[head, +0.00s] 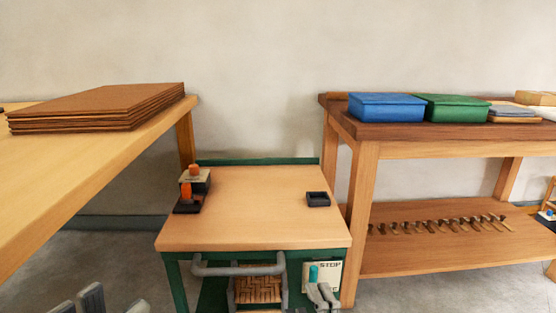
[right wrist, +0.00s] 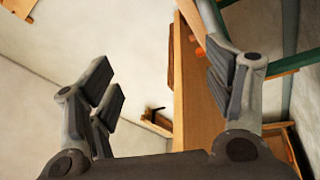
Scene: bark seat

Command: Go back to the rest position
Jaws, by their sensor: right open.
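My right gripper (head: 322,296) shows at the bottom edge of the head view, in front of the green-framed cart (head: 250,225). Its grey fingers overlap the sign marked STOP. In the right wrist view my right gripper (right wrist: 160,78) has its fingers wide apart with nothing between them. My left gripper (head: 98,302) shows only as grey finger tips at the bottom left of the head view. The rest of it is cut off, and I cannot tell whether it is open.
A workbench (head: 60,185) with stacked brown sheets (head: 100,105) stands left. The cart top holds orange-topped devices (head: 188,197) and a small dark tray (head: 317,199). A two-level bench (head: 440,150) at right carries blue (head: 385,106) and green (head: 450,108) boxes.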

